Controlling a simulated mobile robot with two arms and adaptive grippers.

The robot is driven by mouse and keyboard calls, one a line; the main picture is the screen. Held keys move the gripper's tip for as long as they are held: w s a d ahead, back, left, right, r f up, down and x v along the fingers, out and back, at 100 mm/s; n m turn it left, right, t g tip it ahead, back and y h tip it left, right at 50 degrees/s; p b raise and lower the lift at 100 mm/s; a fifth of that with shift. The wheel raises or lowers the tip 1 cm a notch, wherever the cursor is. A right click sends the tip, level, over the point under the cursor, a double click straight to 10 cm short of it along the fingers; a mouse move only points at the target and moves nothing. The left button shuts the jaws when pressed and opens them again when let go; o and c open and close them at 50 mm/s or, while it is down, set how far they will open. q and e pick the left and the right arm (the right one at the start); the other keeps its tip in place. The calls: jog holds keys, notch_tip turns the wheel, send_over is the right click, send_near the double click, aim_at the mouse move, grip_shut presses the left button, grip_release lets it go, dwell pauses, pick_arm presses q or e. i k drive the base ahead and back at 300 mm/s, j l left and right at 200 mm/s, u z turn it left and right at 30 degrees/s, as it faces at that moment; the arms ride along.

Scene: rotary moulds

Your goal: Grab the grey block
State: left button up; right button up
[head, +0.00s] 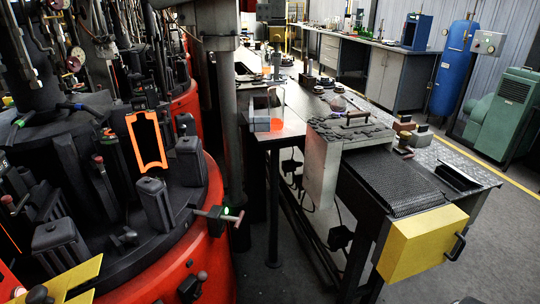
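Several things could be the grey block, and I cannot tell which one is meant. A small grey block (422,136) sits on the right side of the metal workbench, beside a brownish block (404,124). A grey box-like piece (262,117) stands on the small side table, with an orange-red patch next to it. Neither of my grippers can be made out in the head view. A small dark shape cut off at the bottom edge, right of centre, is too little to identify.
A red rotary machine (215,200) with dark moulds and a glowing orange frame (146,141) fills the left. A dark mesh conveyor (393,182) ends at a yellow box (422,245) in front. A blue tank (453,68) and green cabinet (503,112) stand right.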

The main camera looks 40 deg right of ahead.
aim_at(421, 137)
jog(key=z, duration=2.15)
